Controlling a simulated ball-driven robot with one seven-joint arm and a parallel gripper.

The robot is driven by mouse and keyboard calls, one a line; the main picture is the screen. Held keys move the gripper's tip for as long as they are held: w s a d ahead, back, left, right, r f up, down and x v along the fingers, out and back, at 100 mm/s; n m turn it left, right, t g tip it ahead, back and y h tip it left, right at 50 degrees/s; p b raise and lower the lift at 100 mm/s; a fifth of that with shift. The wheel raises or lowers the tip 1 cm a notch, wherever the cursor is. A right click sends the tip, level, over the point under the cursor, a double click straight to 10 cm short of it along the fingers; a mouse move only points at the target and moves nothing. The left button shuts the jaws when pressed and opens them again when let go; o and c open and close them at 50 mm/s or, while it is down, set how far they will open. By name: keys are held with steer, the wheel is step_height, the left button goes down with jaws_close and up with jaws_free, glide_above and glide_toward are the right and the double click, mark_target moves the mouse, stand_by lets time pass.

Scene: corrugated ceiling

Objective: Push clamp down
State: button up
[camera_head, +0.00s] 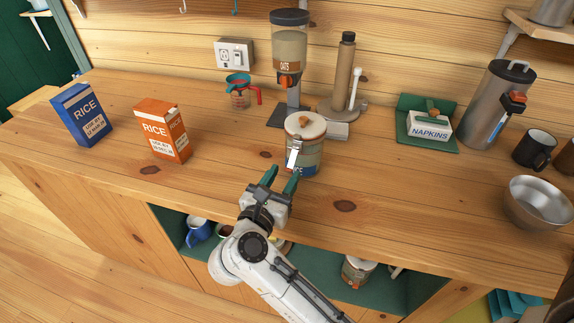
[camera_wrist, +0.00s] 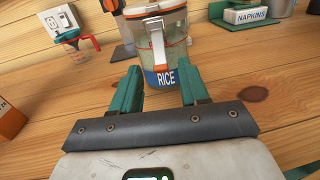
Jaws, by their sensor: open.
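A glass jar (camera_head: 304,155) with a blue RICE label and a pale lid (camera_head: 306,125) stands upright near the counter's front edge. Its metal clamp (camera_head: 293,155) is on the side facing me. In the wrist view the clamp (camera_wrist: 158,42) hangs down the front of the jar (camera_wrist: 176,45), standing slightly off the glass; I cannot tell if it is latched. My gripper (camera_head: 282,180) is open and empty just in front of the jar. In the wrist view its green fingers (camera_wrist: 160,88) are apart, below the clamp, with the label (camera_wrist: 162,77) showing between them.
Blue (camera_head: 82,114) and orange (camera_head: 163,131) rice boxes stand at the left. Behind the jar are an oats dispenser (camera_head: 288,60), a measuring cup (camera_head: 240,95) and a paper-towel holder (camera_head: 346,75). A napkin holder (camera_head: 429,125), a steel urn (camera_head: 497,103) and a bowl (camera_head: 538,203) are at the right.

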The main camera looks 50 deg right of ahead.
mark_target(288, 168)
steer(key=shift+x, duration=1.65)
steer(key=shift+f, duration=0.1)
jaws_close()
